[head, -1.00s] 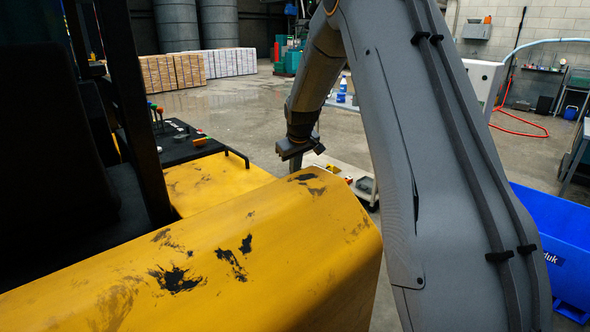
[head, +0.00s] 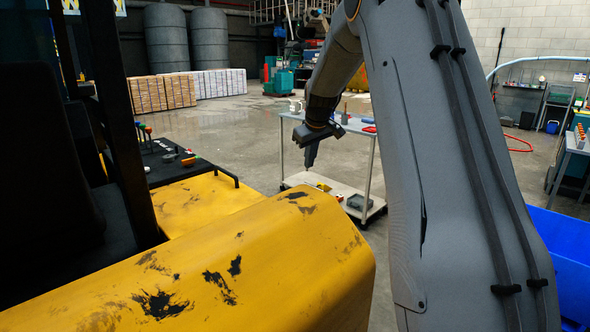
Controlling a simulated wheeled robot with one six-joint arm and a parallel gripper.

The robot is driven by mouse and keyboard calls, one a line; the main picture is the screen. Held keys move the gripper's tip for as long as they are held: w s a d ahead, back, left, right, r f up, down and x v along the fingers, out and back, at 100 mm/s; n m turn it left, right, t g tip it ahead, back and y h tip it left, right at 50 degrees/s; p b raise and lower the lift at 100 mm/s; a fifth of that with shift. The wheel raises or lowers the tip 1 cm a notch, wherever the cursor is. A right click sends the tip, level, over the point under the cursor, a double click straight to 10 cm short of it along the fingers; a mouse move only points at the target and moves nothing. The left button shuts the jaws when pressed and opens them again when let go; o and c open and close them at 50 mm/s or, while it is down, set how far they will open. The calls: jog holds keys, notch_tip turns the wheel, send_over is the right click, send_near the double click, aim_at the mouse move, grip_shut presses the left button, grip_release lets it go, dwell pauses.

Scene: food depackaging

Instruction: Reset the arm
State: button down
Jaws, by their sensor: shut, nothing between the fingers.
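My gripper (head: 311,154) hangs at the end of my grey arm, left of the large arm link, pointing down. Its fingers look shut, and nothing shows between them. It appears in front of a cart (head: 350,126) with a pale top and a lower shelf, and I cannot tell how far apart they are. My arm bends over from the upper right and hides part of the cart and the floor behind it.
The cart's lower shelf holds a grey bin (head: 362,202) and small items. A blue container (head: 562,262) stands at the right. A workbench (head: 572,146) is at the right edge. Stacked boxes (head: 162,93) stand at the back left. Open floor (head: 225,128) lies between.

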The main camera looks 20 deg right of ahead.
jog(key=w+p+v, duration=0.1)
jog(key=p+v, duration=0.8)
jog(key=shift+w+d+r, duration=0.15)
jog(key=shift+d+r, duration=0.35)
jog(key=shift+r, duration=0.15)
